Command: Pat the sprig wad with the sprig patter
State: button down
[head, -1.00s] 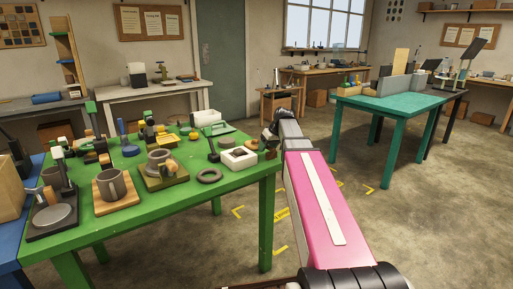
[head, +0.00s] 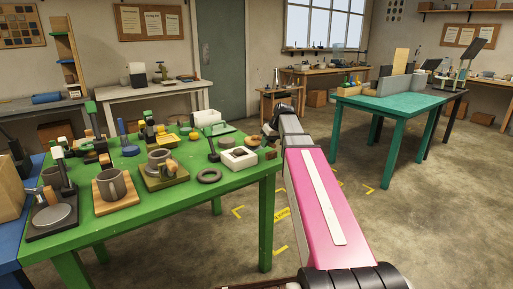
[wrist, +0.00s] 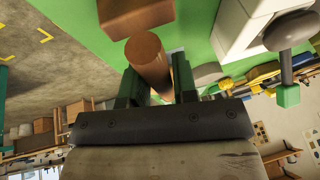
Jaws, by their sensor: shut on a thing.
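My gripper (wrist: 158,82) is shut on a brown wooden cylinder, which I take to be the handle of the sprig patter (wrist: 149,58). A brown block (wrist: 132,14) lies at the cylinder's far end; I cannot tell whether the two are joined. In the head view my gripper (head: 269,132) is at the right end of the green table, and my arm hides much of it. A white block with a dark hollow (head: 238,165) sits on the table just left of it, and also shows in the wrist view (wrist: 236,30). I cannot make out the sprig wad for certain.
On the green table (head: 190,205) a dark ring (head: 209,176), a slim dark tool on a stand (head: 213,157) and a mug on a board (head: 113,183) stand left of the white block. A teal table (head: 400,103) is at the right, with open floor between.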

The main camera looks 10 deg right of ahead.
jog(key=shift+r, duration=2.45)
jog(key=s+r, duration=1.2)
jog(key=s, duration=0.3)
jog(key=shift+a, duration=0.4)
